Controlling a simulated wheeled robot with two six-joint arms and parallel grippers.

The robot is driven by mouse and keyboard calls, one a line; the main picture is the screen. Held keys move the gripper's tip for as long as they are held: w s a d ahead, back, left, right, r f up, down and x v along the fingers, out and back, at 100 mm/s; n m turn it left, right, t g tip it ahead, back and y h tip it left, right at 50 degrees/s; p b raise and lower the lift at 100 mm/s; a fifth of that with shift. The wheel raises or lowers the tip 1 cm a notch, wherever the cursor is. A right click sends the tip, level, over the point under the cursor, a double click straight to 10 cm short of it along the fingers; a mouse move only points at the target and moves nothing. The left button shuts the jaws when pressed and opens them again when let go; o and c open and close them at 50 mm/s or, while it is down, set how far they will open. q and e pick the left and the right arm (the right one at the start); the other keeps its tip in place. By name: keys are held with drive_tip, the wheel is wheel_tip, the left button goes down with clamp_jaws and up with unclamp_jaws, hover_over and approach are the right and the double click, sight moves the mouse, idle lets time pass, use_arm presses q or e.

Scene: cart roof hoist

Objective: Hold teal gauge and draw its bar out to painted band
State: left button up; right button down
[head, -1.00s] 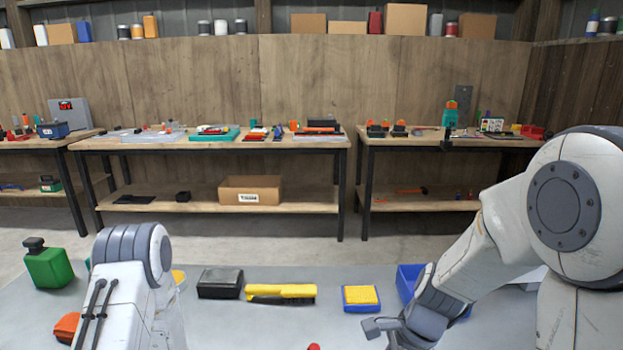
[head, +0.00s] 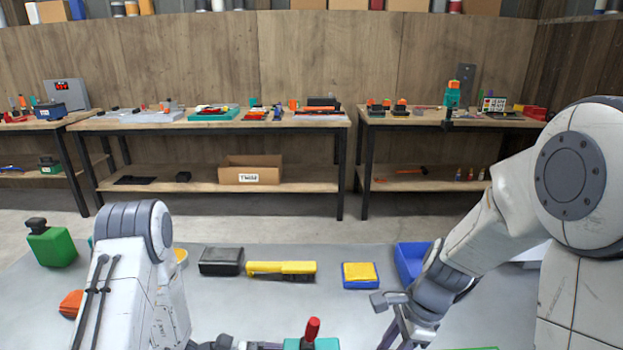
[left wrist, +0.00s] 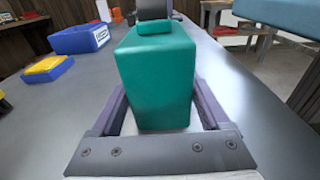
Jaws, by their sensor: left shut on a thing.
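The teal gauge (head: 320,344) shows at the bottom edge of the head view with a red handle (head: 312,329) standing up from it. Most of it is cut off there. In the left wrist view the gauge (left wrist: 158,80) is a teal block between the two fingers of my left gripper (left wrist: 160,112), which is shut on it. A dark grey part (left wrist: 155,9) shows behind its far end; I cannot tell what it is. The bar and painted band cannot be made out. My right gripper (head: 396,338) is right of the gauge and apart from it, its fingertips cut off.
On the grey table stand a green canister (head: 52,247), a black box (head: 221,261), a yellow tool (head: 281,270), a blue and yellow sponge-like block (head: 360,275) and a blue bin (head: 408,257). An orange item (head: 71,303) lies at left. Workbenches stand beyond.

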drive_tip(key=shift+d, duration=0.65)
idle(0.4)
drive_tip(key=shift+d, duration=0.65)
drive_tip(key=shift+c, duration=1.4)
unclamp_jaws()
drive_tip(key=v, duration=0.6)
